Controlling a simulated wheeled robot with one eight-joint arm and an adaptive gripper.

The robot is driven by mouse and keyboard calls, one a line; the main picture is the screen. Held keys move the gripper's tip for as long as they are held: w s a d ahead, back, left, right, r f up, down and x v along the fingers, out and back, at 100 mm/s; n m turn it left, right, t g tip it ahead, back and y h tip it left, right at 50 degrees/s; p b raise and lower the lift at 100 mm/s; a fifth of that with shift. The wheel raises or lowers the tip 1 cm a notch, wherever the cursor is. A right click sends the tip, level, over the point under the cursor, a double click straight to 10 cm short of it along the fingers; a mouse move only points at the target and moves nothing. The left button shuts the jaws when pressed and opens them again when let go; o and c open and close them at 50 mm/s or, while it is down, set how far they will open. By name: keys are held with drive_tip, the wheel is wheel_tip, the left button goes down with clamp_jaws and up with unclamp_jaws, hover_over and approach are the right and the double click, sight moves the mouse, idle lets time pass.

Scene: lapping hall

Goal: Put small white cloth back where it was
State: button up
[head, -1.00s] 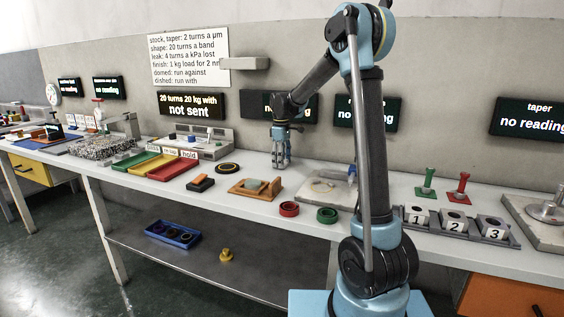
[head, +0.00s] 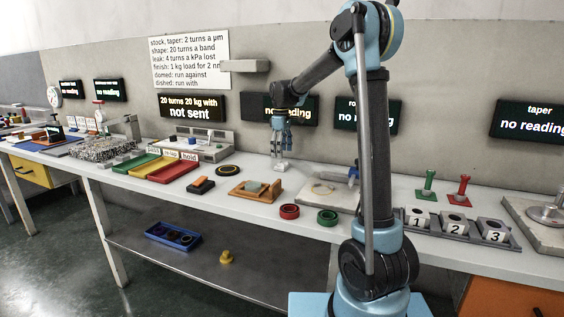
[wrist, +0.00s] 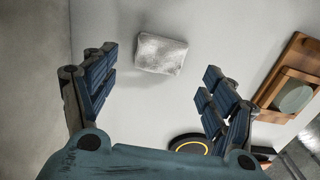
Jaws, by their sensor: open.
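The small white cloth (wrist: 162,53) lies on the grey bench top in the wrist view, a rumpled pale rectangle ahead of my fingers and apart from them. In the head view it is a small pale patch (head: 281,166) at the back of the bench, below my gripper. My gripper (head: 280,148) is open and empty, pointing down above the bench near the wall. Its two spread fingers also show in the wrist view (wrist: 160,92), with bare bench between them.
A wooden holder (head: 240,194) with a pale green disc stands in front of the cloth. A black ring (head: 227,170) lies to the left. Red (head: 289,211) and green (head: 327,216) rings lie nearer the front edge. A pale slab (head: 318,203) is to the right.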

sight(282, 162)
wheel_tip(282, 162, up, 7)
idle(0.3)
drive_tip(key=shift+f, duration=0.1)
